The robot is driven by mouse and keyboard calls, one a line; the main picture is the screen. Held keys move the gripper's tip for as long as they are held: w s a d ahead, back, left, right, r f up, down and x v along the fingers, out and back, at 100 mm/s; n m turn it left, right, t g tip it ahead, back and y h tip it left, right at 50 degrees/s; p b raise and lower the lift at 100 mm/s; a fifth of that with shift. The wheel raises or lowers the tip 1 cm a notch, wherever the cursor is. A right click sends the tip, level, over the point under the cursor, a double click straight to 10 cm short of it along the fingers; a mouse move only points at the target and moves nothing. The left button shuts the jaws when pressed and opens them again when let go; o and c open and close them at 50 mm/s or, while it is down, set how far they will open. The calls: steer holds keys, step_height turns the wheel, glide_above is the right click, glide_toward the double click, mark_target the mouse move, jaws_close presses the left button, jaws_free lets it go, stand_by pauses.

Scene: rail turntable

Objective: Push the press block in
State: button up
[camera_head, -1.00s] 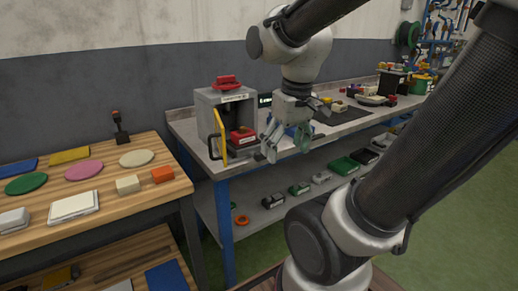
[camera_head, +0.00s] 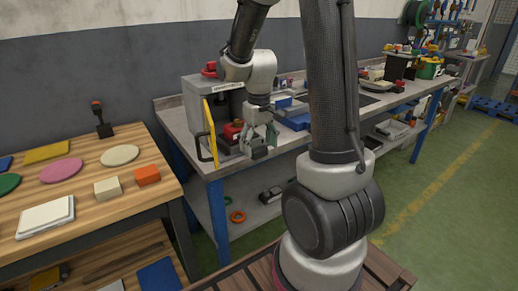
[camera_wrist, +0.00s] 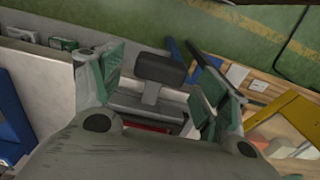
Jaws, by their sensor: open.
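A grey press box (camera_head: 193,104) stands on the workbench with a red part (camera_head: 233,130) in its opening. In the wrist view a dark block (camera_wrist: 160,68) on a short grey stem (camera_wrist: 151,92), likely the press block, sticks out from a grey slide (camera_wrist: 150,110). A red strip (camera_wrist: 145,127) shows behind it. My gripper (camera_head: 259,143) is in front of the box opening, pointing down. In the wrist view my gripper (camera_wrist: 158,80) is open, its green fingers on either side of the dark block, with visible gaps. I cannot tell the height difference.
A yellow door (camera_head: 210,132) with a black handle stands open at the box's left front. Blue parts (camera_head: 292,118) lie on the bench to the right. A wooden table (camera_head: 150,190) with discs and blocks is at the left.

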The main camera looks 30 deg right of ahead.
mark_target(238, 133)
steer(key=shift+f, duration=0.95)
steer(key=c, duration=1.5)
steer(key=shift+o, duration=0.3)
steer(key=w, duration=1.2)
steer(key=shift+w+a, duration=0.2)
steer(key=shift+w+r, duration=0.1)
steer(key=shift+w, duration=0.05)
steer(key=o, duration=1.2)
steer(key=shift+w, duration=0.1)
steer(key=shift+o, duration=1.2)
